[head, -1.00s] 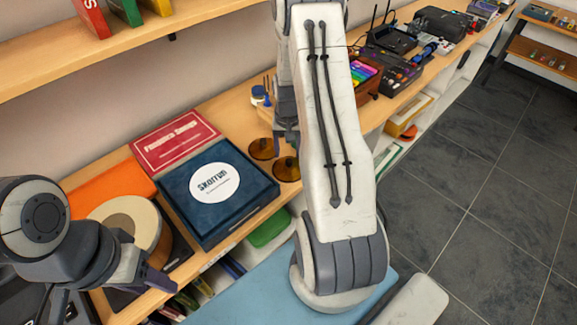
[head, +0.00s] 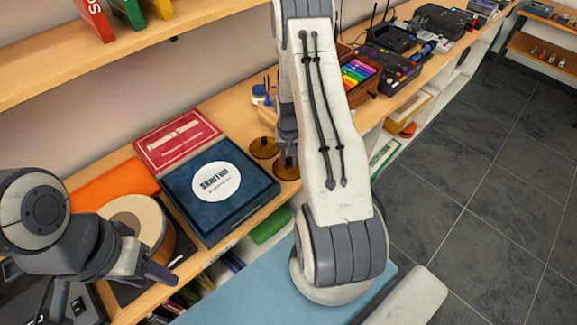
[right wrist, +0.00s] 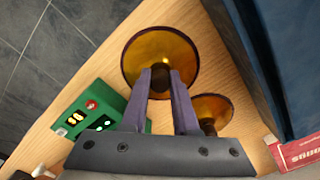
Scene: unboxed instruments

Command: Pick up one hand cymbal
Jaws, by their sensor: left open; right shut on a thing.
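Two amber-brown hand cymbals lie close together on the wooden shelf. In the head view, the front cymbal (head: 286,172) is partly covered by my right gripper (head: 287,158), and the other cymbal (head: 263,148) is behind it to the left. In the right wrist view, my right gripper (right wrist: 160,78) is shut on the dark knob of the larger-looking cymbal (right wrist: 150,48). The second cymbal (right wrist: 213,106) shows beside the right finger, partly hidden. I cannot tell whether the held cymbal touches the shelf. My left gripper (head: 115,290) is open and empty at the lower left.
A dark blue box (head: 230,205) with a white round label lies left of the cymbals, with a red box (head: 176,138) behind it. A drum (head: 135,222) stands near my left gripper. A green device (right wrist: 92,112) with buttons is beside the cymbals. The shelf's front edge is close.

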